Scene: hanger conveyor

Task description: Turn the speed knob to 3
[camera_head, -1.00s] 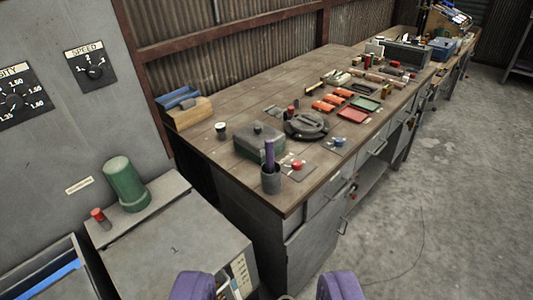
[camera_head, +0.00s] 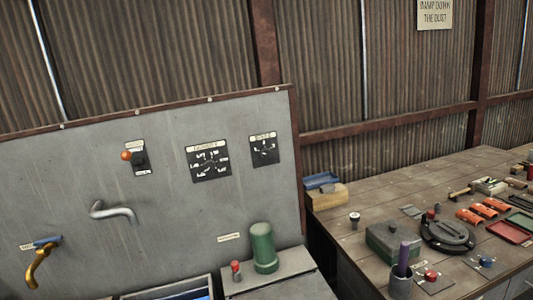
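The speed knob (camera_head: 265,149) is a small dark dial on a square black plate at the upper right of the grey panel (camera_head: 180,200). White marks surround it, but they are too small and blurred to read, and I cannot tell which number it points at. My gripper is not in view.
Left of the speed plate are the larger density dial (camera_head: 209,161) and a switch plate with an orange lamp (camera_head: 126,155). A grey pipe spout (camera_head: 113,212) and a yellow tap (camera_head: 40,262) jut out. A green cylinder (camera_head: 263,248) stands below; a cluttered workbench (camera_head: 380,205) is at right.

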